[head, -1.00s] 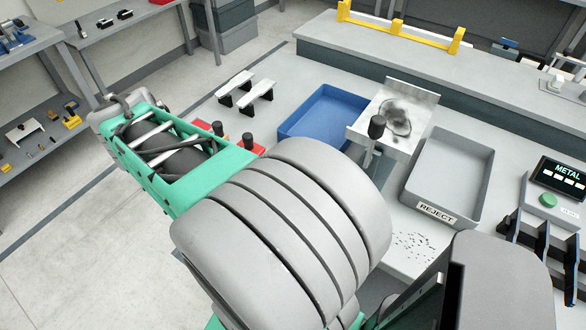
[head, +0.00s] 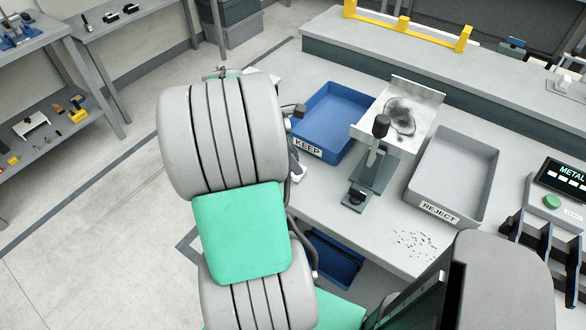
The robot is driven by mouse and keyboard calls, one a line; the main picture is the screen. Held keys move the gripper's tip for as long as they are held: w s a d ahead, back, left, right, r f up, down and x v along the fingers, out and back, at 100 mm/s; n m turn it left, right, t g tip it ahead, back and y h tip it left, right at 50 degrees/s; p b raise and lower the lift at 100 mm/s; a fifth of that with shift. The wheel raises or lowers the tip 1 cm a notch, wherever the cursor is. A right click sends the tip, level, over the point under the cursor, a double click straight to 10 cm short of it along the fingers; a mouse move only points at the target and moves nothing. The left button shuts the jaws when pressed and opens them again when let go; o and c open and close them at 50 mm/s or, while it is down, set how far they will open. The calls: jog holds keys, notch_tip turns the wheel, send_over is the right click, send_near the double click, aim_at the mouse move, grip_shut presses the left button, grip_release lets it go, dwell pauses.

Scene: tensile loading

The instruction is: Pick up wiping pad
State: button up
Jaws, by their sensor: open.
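I cannot make out a wiping pad in the head view. My gripper is hidden behind my own arm, which fills the left middle of the picture. A pale plate (head: 425,97) with a dark smudge stands tilted on the bench. A dark-knobbed upright fixture (head: 375,160) stands in front of it. Dark specks (head: 413,241) lie scattered on the bench top near its front edge.
A blue KEEP tray (head: 312,140) sits left of the plate, partly behind my arm. A grey REJECT tray (head: 487,190) sits to the right. A METAL display panel (head: 565,176) with a green button is at far right. A yellow rack (head: 408,27) stands on the back ledge.

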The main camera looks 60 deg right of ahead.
grip_shut()
dwell(0.5)
